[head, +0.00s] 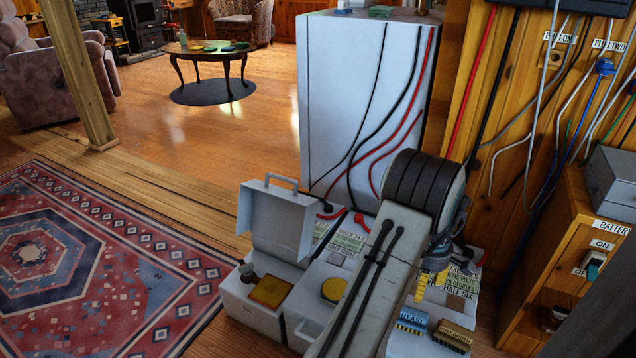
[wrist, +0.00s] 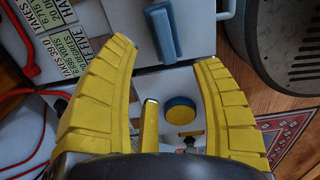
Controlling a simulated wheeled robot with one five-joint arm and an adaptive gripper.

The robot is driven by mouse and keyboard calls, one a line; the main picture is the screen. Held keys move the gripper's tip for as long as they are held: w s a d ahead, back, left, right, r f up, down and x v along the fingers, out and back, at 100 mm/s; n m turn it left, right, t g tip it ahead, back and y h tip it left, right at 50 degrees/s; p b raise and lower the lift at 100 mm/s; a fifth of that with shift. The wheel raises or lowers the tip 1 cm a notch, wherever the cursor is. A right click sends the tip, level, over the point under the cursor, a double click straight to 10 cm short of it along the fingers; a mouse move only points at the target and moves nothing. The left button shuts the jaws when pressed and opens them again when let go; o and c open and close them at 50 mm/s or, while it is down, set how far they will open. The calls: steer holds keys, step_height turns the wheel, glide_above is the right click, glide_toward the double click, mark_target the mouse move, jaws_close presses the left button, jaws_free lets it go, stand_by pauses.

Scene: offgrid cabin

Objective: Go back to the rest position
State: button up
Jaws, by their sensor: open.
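My gripper (head: 432,282) is at the end of my bent grey arm, above the row of pale boxes on the floor. Its yellow fingers are spread apart in the wrist view (wrist: 166,54), with nothing held between them. In that view a round yellow knob with a blue rim (wrist: 180,113) sits on a white box beyond and between the fingers. A blue handle-like bar (wrist: 163,34) is past the fingertips. In the head view my arm covers part of the boxes.
An open-lidded box (head: 277,222) stands left of my arm. A tall white cabinet (head: 340,100) with cables stands behind. A wooden cupboard with a battery switch (head: 594,262) is at the right. Blue (head: 412,320) and tan blocks (head: 453,335) are near the front. The patterned rug (head: 90,265) at left is clear.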

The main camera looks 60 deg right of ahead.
steer(key=w+a+r+p, duration=0.3)
steer(key=w+r+p, duration=0.2)
steer(key=w+r, duration=0.35)
steer(key=w+a+r+p, duration=0.3)
steer(key=w+r+p, duration=0.35)
steer(key=r, duration=0.35)
steer(key=w+a+r+t+h+p, duration=0.1)
steer(key=w+a+r+p, duration=0.4)
steer(key=r, duration=0.3)
steer(key=w+a+r+p, duration=0.4)
steer(key=w+a+r, duration=0.1)
steer(key=a+r, duration=0.3)
steer(key=w+a+r+t+p, duration=0.1)
steer(key=w+a+r+p, duration=0.1)
steer(key=a+r+p, duration=0.9)
steer(key=s+a+r+p, duration=0.3)
steer(key=a+r+p, duration=0.2)
steer(key=a+r, duration=0.2)
steer(key=s+a+r+m+t+y+p, duration=0.1)
steer(key=s+a+r+p, duration=0.2)
steer(key=a+r+p, duration=0.2)
steer(key=shift+s+a+r+m+p, duration=0.3)
steer(key=shift+a+r, duration=0.95)
steer(key=shift+a, duration=0.15)
